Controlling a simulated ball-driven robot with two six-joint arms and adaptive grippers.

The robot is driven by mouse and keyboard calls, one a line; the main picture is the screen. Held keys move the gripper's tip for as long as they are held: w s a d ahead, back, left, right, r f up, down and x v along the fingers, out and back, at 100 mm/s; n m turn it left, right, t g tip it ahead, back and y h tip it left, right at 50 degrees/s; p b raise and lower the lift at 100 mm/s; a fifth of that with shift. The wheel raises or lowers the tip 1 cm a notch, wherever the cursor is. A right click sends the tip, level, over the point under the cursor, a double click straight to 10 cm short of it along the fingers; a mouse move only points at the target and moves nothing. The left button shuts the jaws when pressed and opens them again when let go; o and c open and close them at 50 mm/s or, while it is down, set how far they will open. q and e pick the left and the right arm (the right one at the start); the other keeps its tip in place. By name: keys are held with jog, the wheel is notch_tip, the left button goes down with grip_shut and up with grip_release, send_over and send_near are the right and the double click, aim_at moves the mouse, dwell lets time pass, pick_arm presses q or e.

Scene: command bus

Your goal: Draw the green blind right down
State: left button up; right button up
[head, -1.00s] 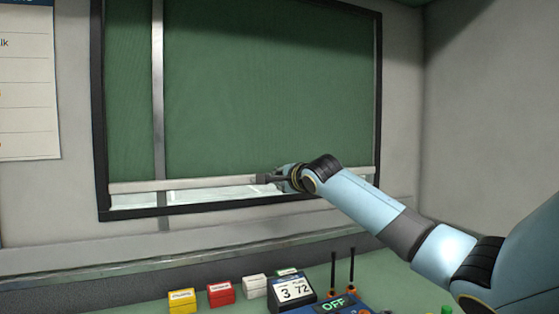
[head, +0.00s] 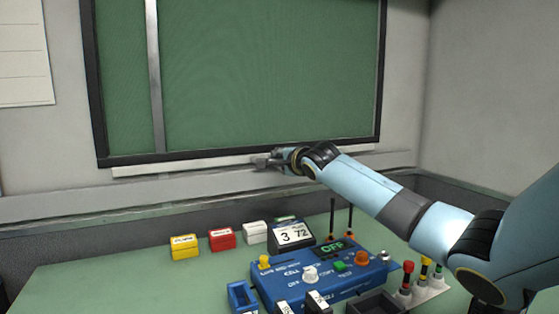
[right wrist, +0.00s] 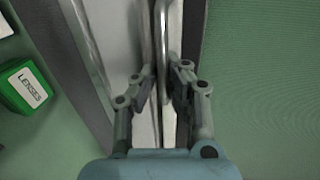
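The green blind (head: 260,75) covers the whole visible window opening, with no bright gap left under it. Its pale bottom bar (head: 190,166) lies level, just below the lower edge of the black window frame (head: 220,153). My right gripper (head: 264,162) is at the bar, right of its middle. In the right wrist view my right gripper (right wrist: 162,75) has its fingers closed in on both sides of a thin metal pull (right wrist: 162,40) at the bar. Its fingertips are partly hidden. My left gripper is not in view.
A ledge (head: 130,216) runs along the wall under the window.

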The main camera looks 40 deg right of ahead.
jog(key=o, duration=0.6)
jog(key=shift+f, duration=0.25)
jog(key=shift+c, duration=0.2)
jog(key=shift+r, duration=0.1)
jog(key=v, duration=1.2)
